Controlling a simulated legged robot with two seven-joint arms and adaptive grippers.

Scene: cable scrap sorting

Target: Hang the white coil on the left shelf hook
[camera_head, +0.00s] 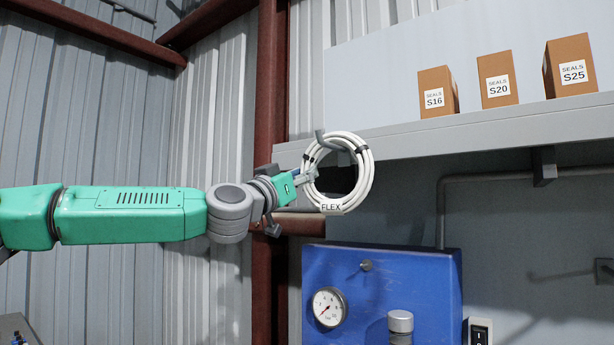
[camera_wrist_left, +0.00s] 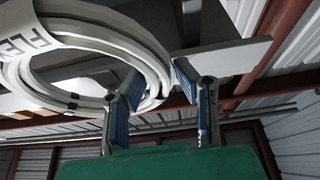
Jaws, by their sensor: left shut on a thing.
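The white coil (camera_head: 366,182) is a ring with black ties and a FLEX label, upright at the shelf's left end. A grey hook (camera_head: 320,137) shows at the coil's upper left, its tip turned up in front of the ring. I cannot tell whether the coil rests on it. My left gripper (camera_head: 307,178) reaches in from the left and is shut on the coil's left side. In the left wrist view the coil (camera_wrist_left: 150,58) lies by the fingers (camera_wrist_left: 152,84). My right gripper is not in view.
The grey shelf (camera_head: 450,134) carries boxes S16 (camera_head: 434,82), S20 (camera_head: 496,72) and S25 (camera_head: 573,56). Below stands a blue panel (camera_head: 420,285) with a gauge (camera_head: 329,307). A grey pipe (camera_head: 500,178) runs under the shelf. A red-brown post (camera_head: 271,90) stands behind my left arm.

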